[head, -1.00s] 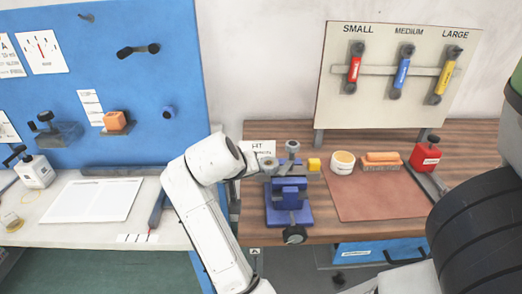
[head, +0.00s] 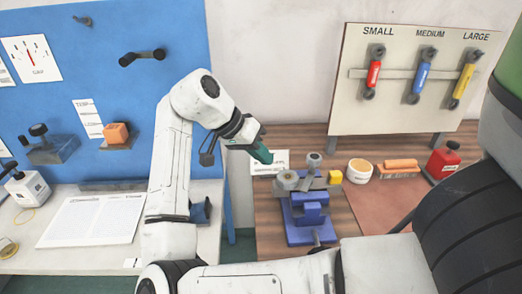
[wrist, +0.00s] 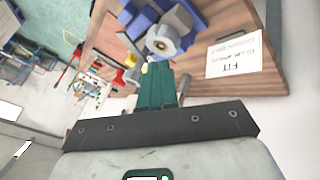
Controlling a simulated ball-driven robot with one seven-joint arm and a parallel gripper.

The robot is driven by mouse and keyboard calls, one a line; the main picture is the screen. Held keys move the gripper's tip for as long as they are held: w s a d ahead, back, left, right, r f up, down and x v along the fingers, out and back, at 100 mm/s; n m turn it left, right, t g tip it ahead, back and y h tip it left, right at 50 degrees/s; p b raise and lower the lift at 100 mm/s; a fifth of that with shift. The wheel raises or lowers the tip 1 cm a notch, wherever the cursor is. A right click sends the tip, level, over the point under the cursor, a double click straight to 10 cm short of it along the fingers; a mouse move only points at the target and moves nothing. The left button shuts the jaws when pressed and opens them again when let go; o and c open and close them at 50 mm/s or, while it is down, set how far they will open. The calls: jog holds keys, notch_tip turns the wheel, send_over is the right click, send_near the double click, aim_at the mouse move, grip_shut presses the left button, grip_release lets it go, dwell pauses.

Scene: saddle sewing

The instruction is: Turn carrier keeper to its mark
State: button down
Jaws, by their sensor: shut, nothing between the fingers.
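A blue fixture (head: 308,228) stands on the brown wooden bench, with a grey round part (head: 288,178) on its left, a grey knob (head: 314,160) behind and a small yellow block (head: 335,177) at its right. I cannot tell for sure which part is the carrier keeper, and no mark is readable. My gripper (head: 266,156), with green fingers, is shut and empty, above and left of the round part. In the wrist view the green fingertips (wrist: 154,72) point toward the grey round part (wrist: 163,40), apparently apart from it.
A white card (head: 270,162) lies behind the fixture. A cream tub (head: 360,171), an orange-topped brush (head: 400,168) and a red can (head: 443,160) stand to the right. A tool board (head: 405,112) rises behind them. The blue pegboard (head: 60,80) is at left.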

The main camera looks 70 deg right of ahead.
aim_at(292, 184)
jog(key=p+x, duration=0.1)
jog(key=x, duration=0.5)
jog(key=shift+s, duration=0.35)
jog(key=shift+s+a+p, duration=0.2)
jog(key=shift+s+p, duration=0.15)
jog(key=shift+s, duration=0.85)
jog(key=shift+s+f, duration=0.1)
jog(key=shift+s, duration=0.55)
